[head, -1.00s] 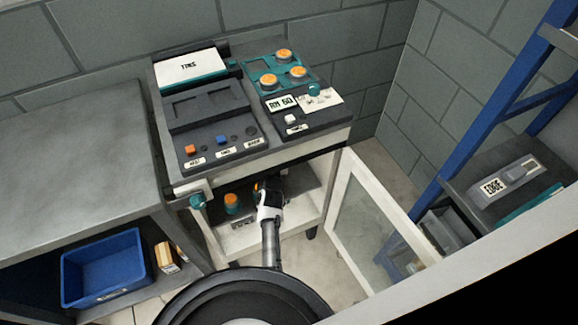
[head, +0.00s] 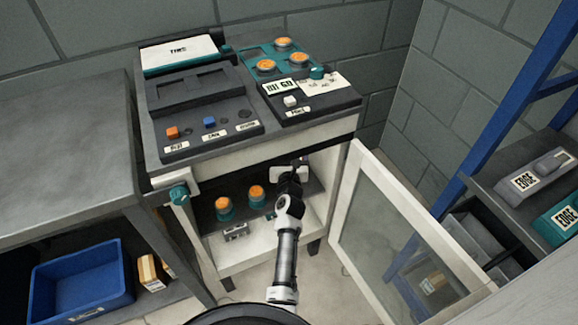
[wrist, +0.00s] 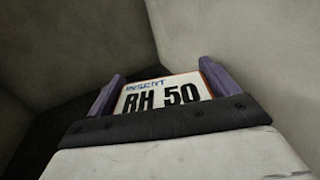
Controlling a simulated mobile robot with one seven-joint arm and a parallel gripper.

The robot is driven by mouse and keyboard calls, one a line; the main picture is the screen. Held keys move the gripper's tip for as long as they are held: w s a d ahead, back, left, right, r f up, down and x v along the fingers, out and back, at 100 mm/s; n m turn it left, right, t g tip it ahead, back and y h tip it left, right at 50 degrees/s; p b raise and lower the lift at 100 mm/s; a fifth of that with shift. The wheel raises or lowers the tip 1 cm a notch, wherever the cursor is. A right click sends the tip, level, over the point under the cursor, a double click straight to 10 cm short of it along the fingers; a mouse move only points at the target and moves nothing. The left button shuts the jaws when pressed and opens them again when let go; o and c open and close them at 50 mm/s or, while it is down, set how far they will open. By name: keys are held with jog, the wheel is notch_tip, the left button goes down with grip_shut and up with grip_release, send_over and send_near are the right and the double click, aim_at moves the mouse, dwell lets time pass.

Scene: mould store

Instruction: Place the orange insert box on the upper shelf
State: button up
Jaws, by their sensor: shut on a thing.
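The orange insert box (wrist: 165,93) shows in the wrist view as a white label reading "INSERT RH 50" with a thin orange edge. My gripper (wrist: 160,95) is shut on it, with a purple finger at either side. In the head view my gripper (head: 292,172) reaches through the open front of the white cabinet (head: 340,185), under its top. The box is mostly hidden there. The dark shelf inside the cabinet (head: 285,208) lies below my gripper.
Two teal jars with orange lids (head: 223,208) (head: 256,196) stand inside the cabinet, left of my arm. The glazed door (head: 385,235) hangs open at the right. A grey bench (head: 65,150) with a blue bin (head: 82,275) beneath is left; a blue-framed rack (head: 490,130) is right.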

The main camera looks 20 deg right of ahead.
notch_tip(320, 180, down, 5)
jog(key=b, duration=0.4)
jog(key=shift+d+r, duration=0.1)
jog(key=shift+r, duration=0.1)
jog(key=shift+d, duration=0.15)
jog(key=shift+r, duration=0.1)
jog(key=o, duration=1.1)
jog(key=shift+f, duration=0.25)
